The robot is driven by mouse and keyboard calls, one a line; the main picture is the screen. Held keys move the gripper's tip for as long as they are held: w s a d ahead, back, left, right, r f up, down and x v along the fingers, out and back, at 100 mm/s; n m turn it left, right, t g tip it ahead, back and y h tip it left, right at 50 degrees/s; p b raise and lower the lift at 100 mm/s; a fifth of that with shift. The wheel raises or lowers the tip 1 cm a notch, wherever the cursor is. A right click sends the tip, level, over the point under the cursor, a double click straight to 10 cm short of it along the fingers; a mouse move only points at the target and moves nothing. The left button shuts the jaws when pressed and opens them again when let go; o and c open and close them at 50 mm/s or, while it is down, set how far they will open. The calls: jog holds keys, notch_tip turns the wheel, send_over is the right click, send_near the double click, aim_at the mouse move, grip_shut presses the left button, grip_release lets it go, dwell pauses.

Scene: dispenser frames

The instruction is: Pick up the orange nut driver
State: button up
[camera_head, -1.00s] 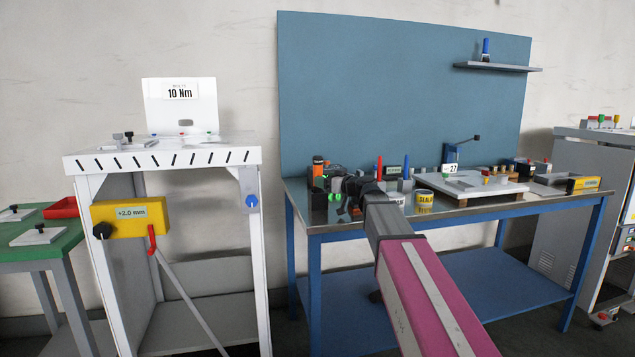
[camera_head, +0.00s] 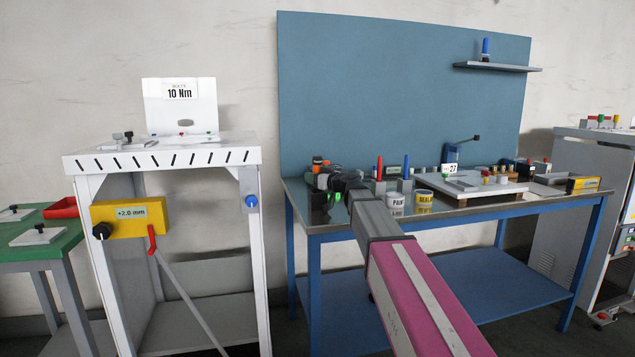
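The orange top of what looks like the nut driver (camera_head: 317,160) shows at the left end of the blue workbench (camera_head: 450,218). Its lower part is hidden behind my dark gripper (camera_head: 322,179). My arm reaches in from the lower right, and the gripper is right at the driver in this view. The fingers are small and dark here. I cannot tell whether they are open, shut, or touching the driver.
Red and blue upright tools (camera_head: 406,167), a white can (camera_head: 396,203) and a yellow can (camera_head: 424,203) stand to the right of the gripper. A raised board (camera_head: 460,187) lies farther right. A white stand (camera_head: 165,158) is on the left, with a gap between.

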jog(key=c, duration=0.3)
jog(key=shift+r, duration=0.15)
notch_tip(320, 180, up, 18)
dwell(0.4)
